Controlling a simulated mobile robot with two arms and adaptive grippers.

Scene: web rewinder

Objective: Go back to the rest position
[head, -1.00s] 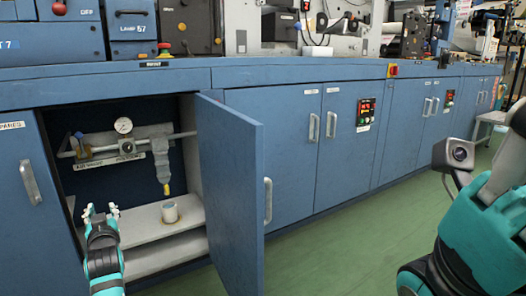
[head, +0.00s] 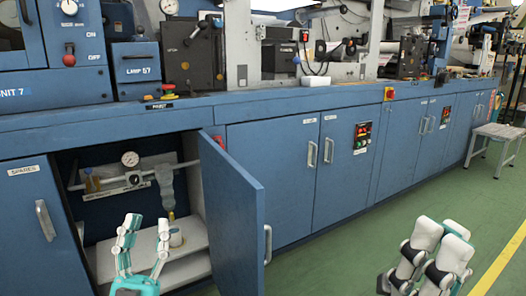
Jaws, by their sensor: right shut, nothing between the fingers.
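My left gripper (head: 147,224) is in front of the open cabinet at the lower left, fingers up and spread apart, with nothing seen between them. My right gripper (head: 442,236) is at the lower right above the green floor, with its fingers shut and empty. The blue cabinet door (head: 233,210) stands open between the two grippers.
A pressure gauge (head: 130,159) and pipe (head: 180,166) run across the cabinet. Closed blue doors (head: 345,165) continue to the right under the machine's ledge (head: 290,102). A grey stool (head: 497,134) stands at the far right. The green floor (head: 340,255) between door and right gripper is clear.

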